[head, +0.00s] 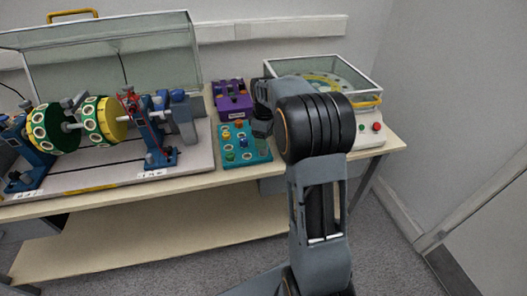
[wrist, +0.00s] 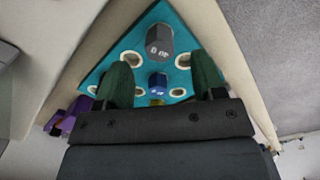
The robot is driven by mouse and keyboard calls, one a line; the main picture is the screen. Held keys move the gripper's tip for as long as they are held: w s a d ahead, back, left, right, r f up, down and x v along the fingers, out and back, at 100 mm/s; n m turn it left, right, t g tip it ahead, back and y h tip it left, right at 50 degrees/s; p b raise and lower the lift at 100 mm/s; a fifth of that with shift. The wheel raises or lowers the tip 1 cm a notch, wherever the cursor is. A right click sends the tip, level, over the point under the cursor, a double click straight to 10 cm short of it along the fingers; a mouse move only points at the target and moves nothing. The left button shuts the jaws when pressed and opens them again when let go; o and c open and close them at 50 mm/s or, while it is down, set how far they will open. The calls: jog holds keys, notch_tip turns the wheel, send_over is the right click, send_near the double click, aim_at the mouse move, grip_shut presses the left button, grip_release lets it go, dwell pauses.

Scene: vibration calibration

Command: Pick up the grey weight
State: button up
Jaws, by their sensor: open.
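The grey weight (wrist: 158,42) stands in the teal tray (wrist: 124,42), labelled on its top face, in the wrist view. My gripper (wrist: 162,63) is open, with its two dark green fingers over the tray, one on each side of the middle row. The grey weight lies beyond the fingertips in the picture, and nothing is held. A blue weight (wrist: 158,80) shows between the fingers. In the head view the teal tray (head: 245,164) is on the bench, and my gripper (head: 262,127) is above its right side. I cannot make out the grey weight there.
A yellow weight (wrist: 157,102) is partly hidden by my gripper. A purple tray (head: 233,105) stands behind the teal one. The rotor machine (head: 80,130) with its raised clear cover is at left. A glass-covered machine (head: 340,78) with buttons is at right.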

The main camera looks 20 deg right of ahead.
jog(key=shift+w+a+f, duration=0.1)
jog(key=shift+f, duration=1.25)
jog(key=shift+w+a+f, duration=0.1)
jog(key=shift+f, duration=1.25)
jog(key=shift+c, duration=0.4)
jog(key=c, duration=0.9)
